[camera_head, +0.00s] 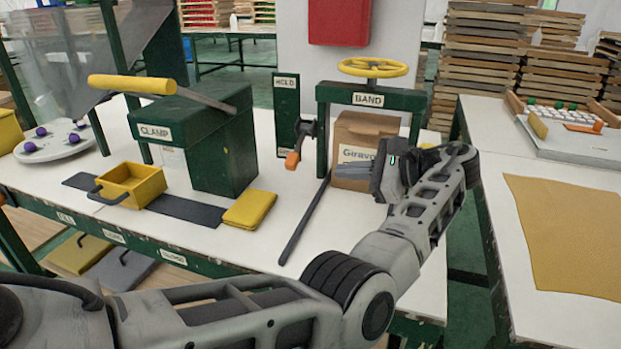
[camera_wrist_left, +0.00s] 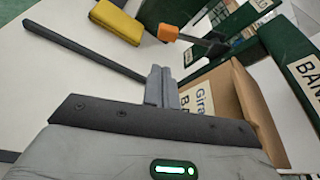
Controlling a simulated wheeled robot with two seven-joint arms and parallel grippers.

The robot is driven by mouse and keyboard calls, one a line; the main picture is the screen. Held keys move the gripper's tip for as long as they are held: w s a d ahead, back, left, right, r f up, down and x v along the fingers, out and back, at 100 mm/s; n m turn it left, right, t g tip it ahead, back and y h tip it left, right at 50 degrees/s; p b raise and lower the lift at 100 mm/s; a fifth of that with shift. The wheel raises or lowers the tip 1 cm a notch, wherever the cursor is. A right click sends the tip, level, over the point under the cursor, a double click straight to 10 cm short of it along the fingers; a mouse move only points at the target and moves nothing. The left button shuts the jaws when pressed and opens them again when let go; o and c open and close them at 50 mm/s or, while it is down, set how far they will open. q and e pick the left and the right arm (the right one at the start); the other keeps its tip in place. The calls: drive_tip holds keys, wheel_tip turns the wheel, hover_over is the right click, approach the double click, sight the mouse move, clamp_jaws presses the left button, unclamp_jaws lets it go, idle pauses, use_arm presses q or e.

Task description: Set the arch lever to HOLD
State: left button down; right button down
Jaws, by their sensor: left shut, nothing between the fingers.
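The arch lever (camera_head: 303,135) is a dark arm with an orange tip (camera_head: 291,160), on a narrow green panel beside the green BAND arch (camera_head: 323,120). The orange tip hangs low. The panel's HOLD label (camera_head: 286,82) is at its top; a lower label is partly hidden by the lever. In the left wrist view the orange tip (camera_wrist_left: 168,32) is beyond my fingers, clear of them. My left gripper (camera_head: 379,176) is shut and empty, in front of the paper bag and to the right of the lever. Its closed fingers (camera_wrist_left: 160,76) show in the left wrist view. My right gripper is not in view.
A dark bar (camera_head: 305,222) lies on the white table. A yellow block (camera_head: 250,208), a yellow tray (camera_head: 132,184) and the green CLAMP box (camera_head: 225,150) stand left. A yellow handwheel (camera_head: 373,67) tops the arch.

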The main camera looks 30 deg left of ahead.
sight(298, 148)
use_arm(q)
drive_tip(key=shift+s+r, duration=0.1)
drive_tip(key=shift+r, duration=0.05)
drive_tip(key=x, duration=0.8)
drive_tip(key=shift+a, duration=0.2)
drive_tip(key=shift+x, duration=0.8)
